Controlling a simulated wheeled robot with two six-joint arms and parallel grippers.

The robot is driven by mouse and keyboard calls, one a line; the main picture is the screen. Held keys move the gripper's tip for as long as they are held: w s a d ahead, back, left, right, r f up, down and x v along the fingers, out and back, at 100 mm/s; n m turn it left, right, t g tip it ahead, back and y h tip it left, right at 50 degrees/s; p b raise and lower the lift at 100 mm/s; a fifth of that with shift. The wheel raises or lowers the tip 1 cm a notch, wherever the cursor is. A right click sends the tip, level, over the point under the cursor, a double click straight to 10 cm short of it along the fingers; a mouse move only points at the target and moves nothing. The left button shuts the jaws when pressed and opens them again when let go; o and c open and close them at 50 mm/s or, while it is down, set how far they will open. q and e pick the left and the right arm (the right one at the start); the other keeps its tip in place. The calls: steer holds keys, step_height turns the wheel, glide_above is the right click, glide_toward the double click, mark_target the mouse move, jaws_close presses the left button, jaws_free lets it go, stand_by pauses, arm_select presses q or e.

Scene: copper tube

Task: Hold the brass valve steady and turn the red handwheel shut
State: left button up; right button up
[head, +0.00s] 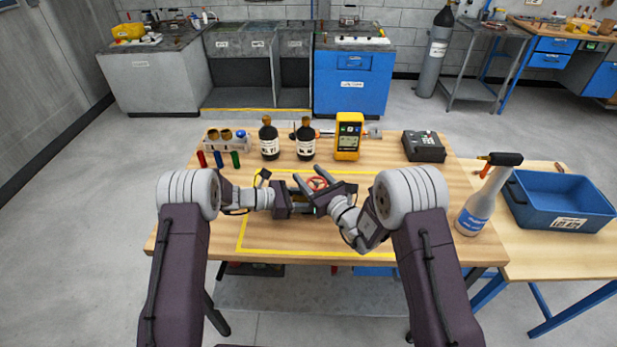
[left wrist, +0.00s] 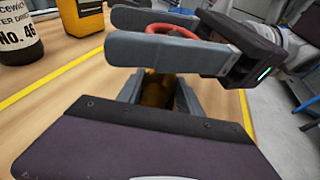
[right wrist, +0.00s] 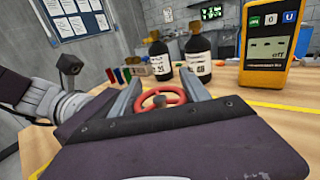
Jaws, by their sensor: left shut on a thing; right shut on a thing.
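The red handwheel (head: 316,184) shows between the fingers of my right gripper (head: 311,178) in the head view. In the right wrist view the handwheel (right wrist: 163,97) sits between both fingers, which are shut on its rim. The brass valve (left wrist: 157,86) shows as a dark golden body low between the fingers of my left gripper (head: 300,208), which is shut on it. My right gripper (left wrist: 160,36) crosses just above the valve in the left wrist view. Much of the valve is hidden by the grippers.
Two dark bottles (head: 269,140) and a yellow meter (head: 348,137) stand behind the grippers. A dark grey box (head: 424,147) is at the back right. A spray bottle (head: 478,205) and a blue bin (head: 562,200) are at the right. Yellow tape (head: 300,252) outlines the clear middle of the table.

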steer(key=shift+d+r+m+t+h, duration=0.15)
steer(key=shift+m+t+h, duration=0.15)
steer(key=shift+h, duration=0.3)
steer(key=o, duration=1.4)
steer(key=v, duration=1.2)
